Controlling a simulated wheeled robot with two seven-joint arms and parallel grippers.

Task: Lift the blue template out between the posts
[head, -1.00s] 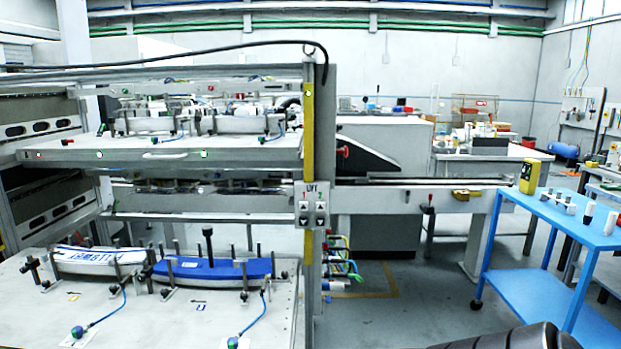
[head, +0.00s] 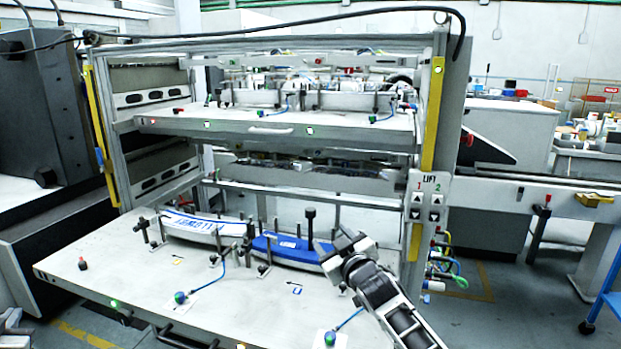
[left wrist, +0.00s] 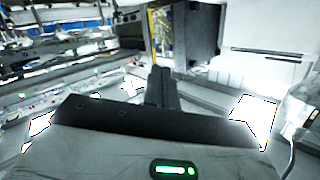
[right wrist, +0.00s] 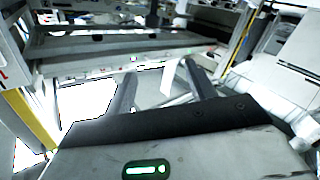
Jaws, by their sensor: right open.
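The blue template (head: 280,247) lies on the lower grey tray (head: 130,265) among upright posts, with a black-topped post (head: 310,218) standing at it. My right gripper (head: 332,247) overlaps its right end in the head view, hiding that end; I cannot tell whether they touch. In the right wrist view my right gripper (right wrist: 160,80) has its fingers wide apart with nothing between them. My left gripper (left wrist: 162,80) has its fingers together and empty in the left wrist view, away from the template. The blue template is not clear in either wrist view.
A white template (head: 190,226) with blue lettering lies left of the blue one. An upper shelf (head: 265,131) spans the frame above the tray. A yellow-edged upright (head: 432,115) and the lift button panel (head: 428,203) stand at right. The tray's front left is mostly clear.

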